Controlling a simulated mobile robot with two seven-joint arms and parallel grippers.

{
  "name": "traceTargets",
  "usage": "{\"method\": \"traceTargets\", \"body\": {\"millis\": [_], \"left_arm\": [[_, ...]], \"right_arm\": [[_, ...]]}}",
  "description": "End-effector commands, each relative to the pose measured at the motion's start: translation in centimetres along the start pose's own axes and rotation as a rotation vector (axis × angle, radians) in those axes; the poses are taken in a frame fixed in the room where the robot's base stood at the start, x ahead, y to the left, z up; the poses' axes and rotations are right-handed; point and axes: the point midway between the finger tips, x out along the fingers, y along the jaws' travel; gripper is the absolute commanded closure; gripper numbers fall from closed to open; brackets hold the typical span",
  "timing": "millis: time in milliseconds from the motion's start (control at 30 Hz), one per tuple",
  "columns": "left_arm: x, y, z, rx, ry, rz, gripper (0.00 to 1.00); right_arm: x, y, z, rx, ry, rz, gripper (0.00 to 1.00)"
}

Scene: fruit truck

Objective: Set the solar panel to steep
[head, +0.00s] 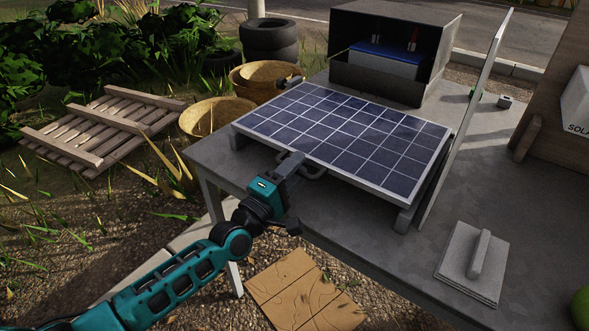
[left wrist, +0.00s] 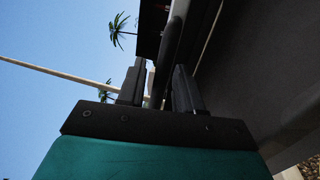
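The solar panel (head: 345,135), dark blue cells in a pale frame, lies at a low tilt on its supports on the grey table. A handle (head: 314,172) juts out below its near edge. My left gripper (head: 296,160) is at that near edge, beside the handle. In the left wrist view a dark bar (left wrist: 170,50), seemingly the handle, passes between the spread fingers of the left gripper (left wrist: 160,68). A gap shows on the bar's left side; contact on its right cannot be told. My right gripper is not in view.
A dark open box (head: 395,50) with a blue-topped battery stands behind the panel. An upright thin board (head: 468,110) rises close to its right. A grey block with a handle (head: 470,265) lies at the front right of the table (head: 345,225). Baskets (head: 215,118) stand beyond the left edge.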

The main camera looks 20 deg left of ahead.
Motion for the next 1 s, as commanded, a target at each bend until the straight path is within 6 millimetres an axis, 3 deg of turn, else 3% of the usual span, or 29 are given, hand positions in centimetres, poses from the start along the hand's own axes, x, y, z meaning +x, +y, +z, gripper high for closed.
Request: {"method": "traceTargets", "body": {"millis": [67,433,1000], "left_arm": [[-0.01,0.0,0.01,0.0,0.0,0.0,0.66],[-0.04,0.01,0.0,0.0,0.0,0.0,1.0],[0.21,0.75,-0.07,0.0,0.001,0.002,1.0]], "right_arm": [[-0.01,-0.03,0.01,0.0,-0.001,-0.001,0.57],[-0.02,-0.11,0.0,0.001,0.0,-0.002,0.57],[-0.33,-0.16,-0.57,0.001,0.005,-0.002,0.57]]}}
